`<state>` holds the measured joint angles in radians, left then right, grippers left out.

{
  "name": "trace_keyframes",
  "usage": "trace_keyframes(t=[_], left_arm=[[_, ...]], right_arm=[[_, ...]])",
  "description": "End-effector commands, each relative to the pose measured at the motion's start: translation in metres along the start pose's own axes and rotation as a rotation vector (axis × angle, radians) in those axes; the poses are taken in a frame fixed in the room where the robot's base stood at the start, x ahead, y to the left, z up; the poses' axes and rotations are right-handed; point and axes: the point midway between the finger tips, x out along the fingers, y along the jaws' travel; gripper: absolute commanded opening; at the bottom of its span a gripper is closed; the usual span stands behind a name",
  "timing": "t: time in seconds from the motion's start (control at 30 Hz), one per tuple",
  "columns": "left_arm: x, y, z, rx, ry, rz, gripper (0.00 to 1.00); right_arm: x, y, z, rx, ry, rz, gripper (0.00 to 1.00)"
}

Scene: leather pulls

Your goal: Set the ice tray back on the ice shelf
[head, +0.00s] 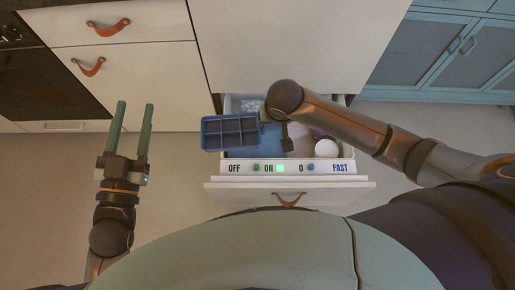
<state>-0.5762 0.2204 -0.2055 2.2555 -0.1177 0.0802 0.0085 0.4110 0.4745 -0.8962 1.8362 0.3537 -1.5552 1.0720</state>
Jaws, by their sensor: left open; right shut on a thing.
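The blue ice tray (230,132), with several dark compartments, is held over the left side of an open white freezer drawer (222,166). My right gripper (264,117) is shut on the tray's right end; my own wrist partly covers the grip. My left gripper (135,105) is open and empty, fingers pointing up the picture, over the floor left of the drawer. A pale area with whitish, ice-like pieces (250,105) shows at the back of the drawer. I cannot tell for sure whether it is the ice shelf.
A white round thing (327,148) lies at the drawer's right, partly behind my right arm. A blue surface shows below the tray inside the drawer. The front strip (300,167) reads OFF, ON, 0, FAST, with a lit green square. The floor at left is clear.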

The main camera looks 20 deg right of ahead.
Motion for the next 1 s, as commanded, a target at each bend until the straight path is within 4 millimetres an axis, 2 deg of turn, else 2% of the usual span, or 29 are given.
trace_keyframes(t=[0.03, 0.23, 0.43, 0.6, 0.77, 0.87, 1.0], left_arm=[[-0.002, 0.003, 0.005, 0.016, 0.055, 0.004, 0.50], [-0.010, 0.010, -0.020, 0.071, 0.273, 0.016, 0.50], [-0.029, 0.020, -0.043, 0.123, 0.480, 0.031, 0.50], [-0.045, 0.027, -0.058, 0.154, 0.605, 0.042, 0.50], [-0.053, 0.030, -0.066, 0.167, 0.663, 0.047, 0.50], [-0.055, 0.032, -0.064, 0.166, 0.672, 0.050, 0.50], [-0.057, 0.035, -0.052, 0.150, 0.669, 0.057, 0.50]], right_arm=[[0.026, -0.005, 0.003, 0.007, 0.002, 0.002, 0.12], [0.081, -0.021, 0.005, 0.036, 0.003, 0.010, 0.12], [0.130, -0.034, 0.005, 0.062, 0.004, 0.018, 0.12], [0.155, -0.042, 0.003, 0.078, 0.003, 0.023, 0.12], [0.165, -0.045, 0.002, 0.085, 0.003, 0.025, 0.12], [0.172, -0.037, 0.000, 0.088, 0.004, 0.028, 0.12], [0.188, -0.009, -0.006, 0.090, 0.005, 0.032, 0.12]])
